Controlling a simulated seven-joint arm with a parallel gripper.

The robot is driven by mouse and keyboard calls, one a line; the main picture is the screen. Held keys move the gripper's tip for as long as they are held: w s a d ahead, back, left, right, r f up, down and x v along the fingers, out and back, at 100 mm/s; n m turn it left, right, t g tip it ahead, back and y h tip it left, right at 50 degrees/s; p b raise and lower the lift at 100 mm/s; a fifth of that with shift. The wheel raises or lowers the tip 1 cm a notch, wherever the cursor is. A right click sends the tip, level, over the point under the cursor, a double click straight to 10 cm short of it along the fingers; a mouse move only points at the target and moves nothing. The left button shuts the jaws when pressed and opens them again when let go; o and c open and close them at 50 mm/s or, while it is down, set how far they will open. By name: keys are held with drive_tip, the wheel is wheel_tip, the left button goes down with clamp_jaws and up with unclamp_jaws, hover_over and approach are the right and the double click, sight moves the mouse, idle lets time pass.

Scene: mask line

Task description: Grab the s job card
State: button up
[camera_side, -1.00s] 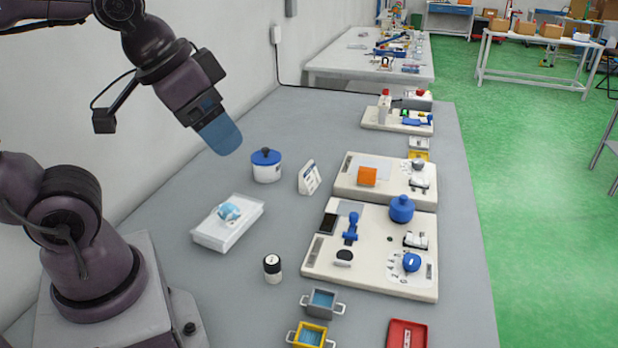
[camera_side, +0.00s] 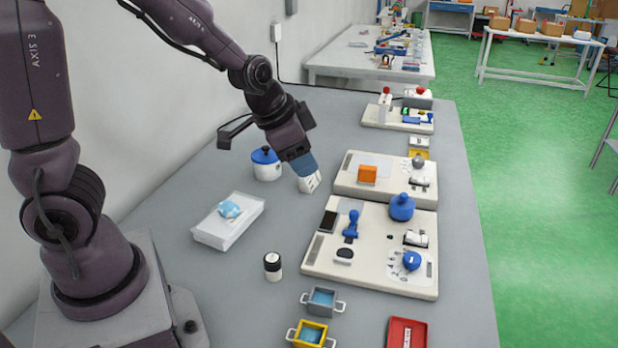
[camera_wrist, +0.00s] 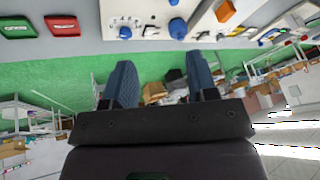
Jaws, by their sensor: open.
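A small white upright holder (camera_side: 309,184) with dark markings stands on the grey table, left of the beige panels. It looks like the job card's place, but I cannot read an S on it. My gripper (camera_side: 306,168) with blue fingers is at its upper part in the side view and covers some of it. I cannot tell whether they touch. In the wrist view the two blue fingers of my gripper (camera_wrist: 160,78) are apart with nothing between them. The holder does not show in the wrist view.
A blue-lidded white pot (camera_side: 266,165) stands left of the holder. A white stack (camera_side: 228,226) with a light-blue item is in front. The beige panel (camera_side: 375,270) with blue knobs lies right. A black-and-white jar (camera_side: 272,267) and red tray (camera_side: 406,334) are nearer.

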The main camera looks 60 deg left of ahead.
drive_tip(key=w+a+f+m+y, duration=0.4)
drive_tip(key=a+f+m+y, duration=0.35)
drive_tip(key=a+f, duration=0.7)
drive_tip(key=w+a+r+m+t+y, duration=0.1)
drive_tip(key=w+a+m+t+y, duration=0.2)
drive_tip(key=m, duration=0.6)
drive_tip(key=w+a+m+t, duration=0.1)
drive_tip(key=a+m+t, duration=0.2)
drive_tip(key=m+t, duration=0.45)
drive_tip(key=shift+m+g, duration=0.6)
drive_tip(key=shift+g, duration=0.25)
drive_tip(key=f, duration=0.7)
drive_tip(key=shift+w+f, duration=0.2)
drive_tip(key=shift+w+a+f, duration=0.25)
drive_tip(key=shift+w+a, duration=0.25)
drive_tip(key=shift+w, duration=0.25)
drive_tip(key=shift+x, duration=2.85)
clamp_jaws()
